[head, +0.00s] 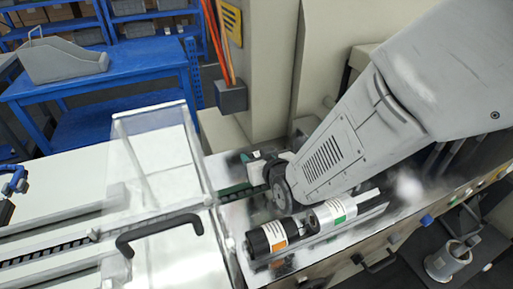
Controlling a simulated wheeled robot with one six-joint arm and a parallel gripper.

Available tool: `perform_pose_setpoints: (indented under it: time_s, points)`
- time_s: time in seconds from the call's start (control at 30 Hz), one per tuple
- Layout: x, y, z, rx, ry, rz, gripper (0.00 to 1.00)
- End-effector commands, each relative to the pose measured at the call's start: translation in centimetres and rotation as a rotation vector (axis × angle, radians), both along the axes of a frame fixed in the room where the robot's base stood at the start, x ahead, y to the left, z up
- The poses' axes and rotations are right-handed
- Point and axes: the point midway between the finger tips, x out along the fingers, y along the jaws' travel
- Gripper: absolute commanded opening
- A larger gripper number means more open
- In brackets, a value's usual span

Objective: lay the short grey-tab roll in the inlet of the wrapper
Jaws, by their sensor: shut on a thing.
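My gripper (262,163) is at the end of the arm, low beside the wrapper's deck, and is mostly hidden by my own wrist. It is shut on a small pale thing of which little shows; I take it for the short grey-tab roll, but no grey tab can be made out. The wrapper's inlet channel (235,190) has a dark chain with a green stretch and runs left under a clear cover. The gripper is at the right end of this channel. Whether the held thing touches the channel cannot be told.
A black roll with an orange label (267,238) and a white roll with a green label (333,213) lie in a metal tray in front of my wrist. The clear cover (160,150) with its black handle (160,230) stands at left. A beige wall (270,60) rises behind.

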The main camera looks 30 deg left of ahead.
Motion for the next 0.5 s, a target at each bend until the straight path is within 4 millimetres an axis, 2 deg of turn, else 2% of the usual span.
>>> perform_pose_setpoints:
  time_s: [0.5]
  points:
    - [0.0, 0.0, -4.9, -0.001, 0.0, -0.001, 0.28]
